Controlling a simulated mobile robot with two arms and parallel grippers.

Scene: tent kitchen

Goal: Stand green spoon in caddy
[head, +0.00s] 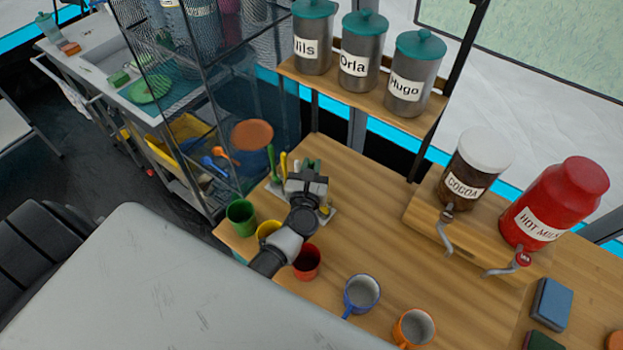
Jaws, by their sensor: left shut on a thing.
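My left gripper (306,184) reaches in from the lower left over the far left part of the wooden counter. It is shut on a green thing (311,165), which I take to be the green spoon; only small green bits show past the jaws. The grey caddy (275,188) is below and beside the gripper, largely hidden by it. A dark green utensil (271,159) and a yellow-green one (284,164) stand upright at its left end. I cannot tell whether the held thing touches the caddy. My right gripper is not in view.
Green (241,215), yellow (268,231) and red (307,262) cups stand close to my arm. Blue (361,293) and orange (413,327) mugs stand nearer. Cocoa (470,168) and hot milk (553,203) dispensers are at right. The counter's middle is clear.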

